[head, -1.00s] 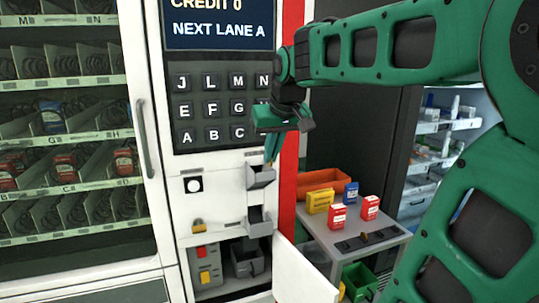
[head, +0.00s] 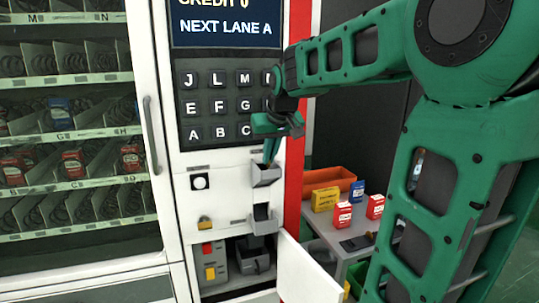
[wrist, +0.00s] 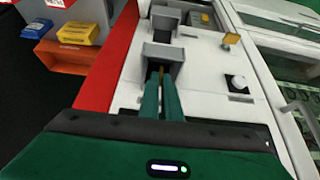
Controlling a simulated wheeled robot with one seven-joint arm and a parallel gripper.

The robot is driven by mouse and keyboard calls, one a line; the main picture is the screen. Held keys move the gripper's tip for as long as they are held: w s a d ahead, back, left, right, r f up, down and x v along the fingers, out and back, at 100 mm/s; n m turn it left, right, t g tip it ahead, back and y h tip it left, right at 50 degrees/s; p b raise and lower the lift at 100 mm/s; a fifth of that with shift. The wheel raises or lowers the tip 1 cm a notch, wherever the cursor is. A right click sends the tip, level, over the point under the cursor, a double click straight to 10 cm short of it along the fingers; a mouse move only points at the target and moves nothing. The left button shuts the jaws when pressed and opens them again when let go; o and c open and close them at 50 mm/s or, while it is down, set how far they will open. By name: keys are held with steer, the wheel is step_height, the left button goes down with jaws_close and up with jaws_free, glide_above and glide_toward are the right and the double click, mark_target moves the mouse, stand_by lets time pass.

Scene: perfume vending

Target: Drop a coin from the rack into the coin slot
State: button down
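My gripper (head: 270,160) points down just above the upper grey chute (head: 266,176) on the white vending machine front. In the wrist view my green gripper fingers (wrist: 161,95) are close together, with a thin gold edge, seemingly the coin (wrist: 161,70), between them. The fingertips are at the mouth of the grey chute (wrist: 162,54); whether they touch it I cannot tell. The coin is hidden in the head view. The dark coin rack (head: 357,243) lies on the side table, partly covered by my arm.
A lower grey chute (head: 263,218) sits below. An open white door (head: 305,272) juts out under it. The side table (head: 325,232) holds an orange bin (head: 328,181) and several small boxes.

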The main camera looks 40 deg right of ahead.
steer(key=shift+w+f, duration=0.15)
steer(key=shift+f, duration=0.05)
steer(key=c, duration=1.9)
jaws_free()
steer(key=v, duration=1)
steer(key=shift+r, duration=0.35)
steer(key=shift+f, duration=0.1)
